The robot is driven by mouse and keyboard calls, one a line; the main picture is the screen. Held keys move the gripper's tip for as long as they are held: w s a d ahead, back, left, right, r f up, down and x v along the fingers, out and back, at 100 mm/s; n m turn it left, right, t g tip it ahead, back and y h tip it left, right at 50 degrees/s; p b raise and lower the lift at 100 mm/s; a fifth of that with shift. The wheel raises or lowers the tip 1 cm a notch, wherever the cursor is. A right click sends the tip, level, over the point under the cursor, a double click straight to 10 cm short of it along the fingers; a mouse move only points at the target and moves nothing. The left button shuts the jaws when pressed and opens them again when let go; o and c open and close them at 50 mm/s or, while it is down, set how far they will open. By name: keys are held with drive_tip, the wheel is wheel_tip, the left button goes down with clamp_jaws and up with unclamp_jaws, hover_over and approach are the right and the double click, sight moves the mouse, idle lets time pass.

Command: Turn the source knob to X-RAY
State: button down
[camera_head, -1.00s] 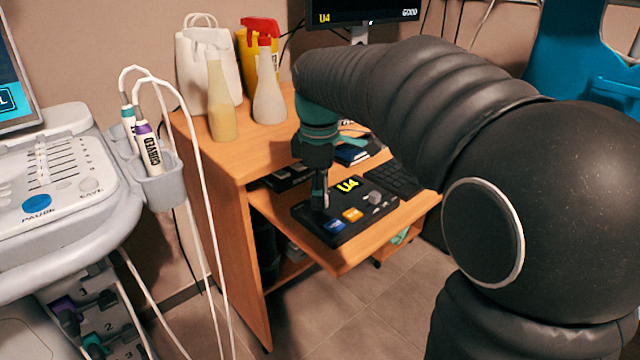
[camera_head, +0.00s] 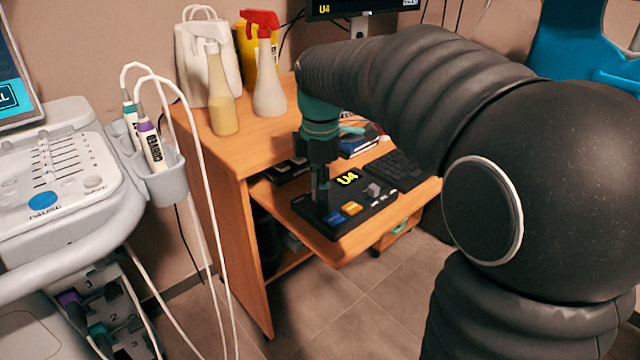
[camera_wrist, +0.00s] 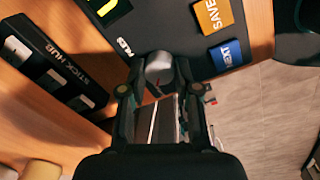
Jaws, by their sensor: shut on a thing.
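A black control panel (camera_head: 360,195) lies on the desk's pull-out shelf, with a yellow "U4" display, a blue button (camera_head: 333,219) and an orange SAVE button (camera_head: 351,208). My gripper (camera_head: 320,197) points down at the panel's left part. In the wrist view my gripper (camera_wrist: 157,92) is shut on a grey round knob (camera_wrist: 159,66), one finger on each side. Small lettering beside this knob is partly hidden, so its setting cannot be read.
A black stick hub (camera_wrist: 45,65) lies close beside the panel. A keyboard (camera_head: 397,172) is behind it. Bottles (camera_head: 222,112) stand on the desk top. An ultrasound console (camera_head: 60,180) with hanging cables is at the left. The floor in front is clear.

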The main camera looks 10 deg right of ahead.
drive_tip(key=c, duration=0.8)
unclamp_jaws()
drive_tip(key=r, duration=1.2)
drive_tip(key=shift+s, duration=0.25)
drive_tip(key=shift+s, duration=0.1)
